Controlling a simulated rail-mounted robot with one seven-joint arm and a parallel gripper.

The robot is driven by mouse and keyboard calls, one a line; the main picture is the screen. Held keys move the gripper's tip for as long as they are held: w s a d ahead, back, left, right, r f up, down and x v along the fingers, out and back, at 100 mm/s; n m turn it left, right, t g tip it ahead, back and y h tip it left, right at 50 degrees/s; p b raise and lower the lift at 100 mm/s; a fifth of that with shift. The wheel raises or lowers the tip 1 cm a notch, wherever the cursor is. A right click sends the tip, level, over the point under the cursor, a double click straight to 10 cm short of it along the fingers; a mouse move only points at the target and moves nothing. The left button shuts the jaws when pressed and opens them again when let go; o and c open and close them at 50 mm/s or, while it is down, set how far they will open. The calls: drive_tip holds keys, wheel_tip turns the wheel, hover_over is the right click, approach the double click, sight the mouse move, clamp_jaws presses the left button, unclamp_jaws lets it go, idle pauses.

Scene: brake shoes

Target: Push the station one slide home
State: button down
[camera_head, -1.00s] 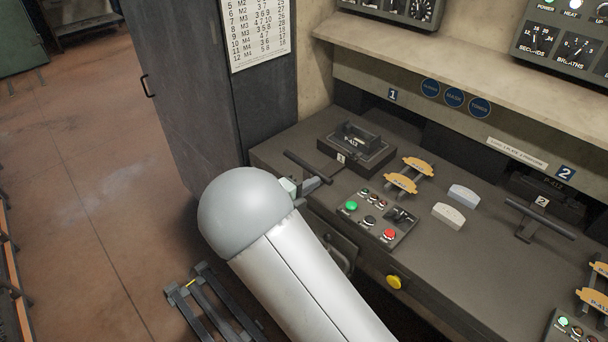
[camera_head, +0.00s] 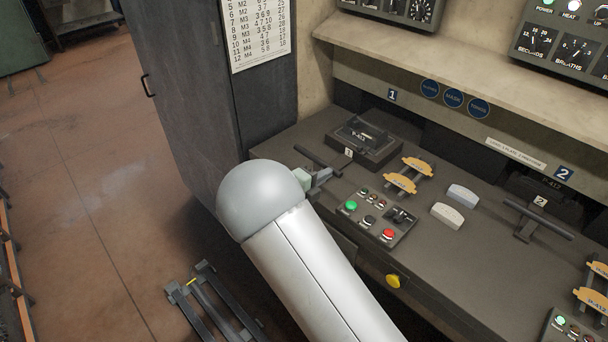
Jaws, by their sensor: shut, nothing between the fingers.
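The station one slide (camera_head: 372,150) is a dark block with a dark part on top, at the left end of the bench below the blue "1" sign. Its black crossbar handle (camera_head: 312,157) sticks out at its front with a small "1" tag. My gripper (camera_head: 324,176) is shut and empty at the front side of the handle, close to it. My own pale arm hides much of the gripper, so I cannot tell whether it touches the bar.
A button panel (camera_head: 379,215) and orange brake shoes (camera_head: 402,183) lie right of the slide. Two pale blocks (camera_head: 447,215) stand farther right, then the station two handle (camera_head: 538,219). A dark cabinet (camera_head: 190,90) stands close on the left. A shelf (camera_head: 450,65) overhangs the back.

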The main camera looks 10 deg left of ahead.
sight(333, 168)
drive_tip(key=shift+r+x, duration=0.15)
drive_tip(key=shift+x, duration=1.45)
drive_tip(key=shift+r+x, duration=0.2)
drive_tip(key=shift+x, duration=1.4)
drive_tip(key=shift+w, duration=0.1)
drive_tip(key=shift+x, duration=1.2)
drive_tip(key=shift+r+x, duration=0.2)
drive_tip(key=shift+x, duration=1.05)
drive_tip(key=shift+r+x, duration=0.15)
drive_tip(key=shift+x, duration=1.1)
drive_tip(key=shift+r+x, duration=0.2)
drive_tip(key=shift+x, duration=1)
drive_tip(key=shift+r+x, duration=0.15)
drive_tip(key=shift+x, duration=1.15)
drive_tip(key=shift+r+x, duration=0.15)
drive_tip(key=shift+x, duration=1.15)
drive_tip(key=shift+r+x, duration=0.15)
drive_tip(key=shift+x, duration=1.15)
drive_tip(key=f+p+v, duration=0.1)
drive_tip(key=p+v, duration=0.2)
drive_tip(key=v, duration=0.5)
drive_tip(key=shift+r, duration=0.5)
